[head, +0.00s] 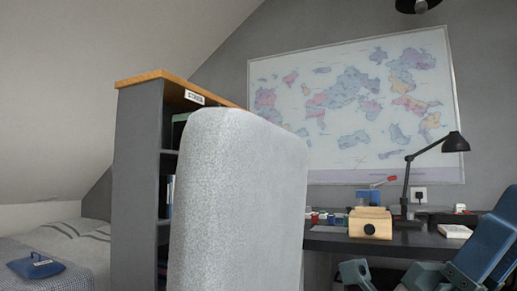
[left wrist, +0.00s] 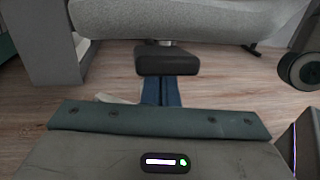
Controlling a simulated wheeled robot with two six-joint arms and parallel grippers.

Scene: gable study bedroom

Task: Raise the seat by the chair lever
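The chair's grey fabric backrest (head: 240,200) stands upright in the middle of the head view. The left wrist view shows the grey seat (left wrist: 190,18) along the top. Below its edge, a dark paddle, the chair lever (left wrist: 166,62), sits on a short metal stem. My left gripper (left wrist: 168,90) shows two blue fingers close together, reaching to the paddle. Their tips are hidden behind or under it; I cannot tell whether they touch. In the head view, parts of my right arm show at lower right, with no gripper clearly visible.
A grey bookcase (head: 138,185) stands behind the chair, with a bed (head: 75,245) to its left. A desk (head: 400,243) with a lamp (head: 437,150) and a wooden box (head: 370,224) is at right. A dark round object (left wrist: 303,70) lies on the wooden floor (left wrist: 235,80).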

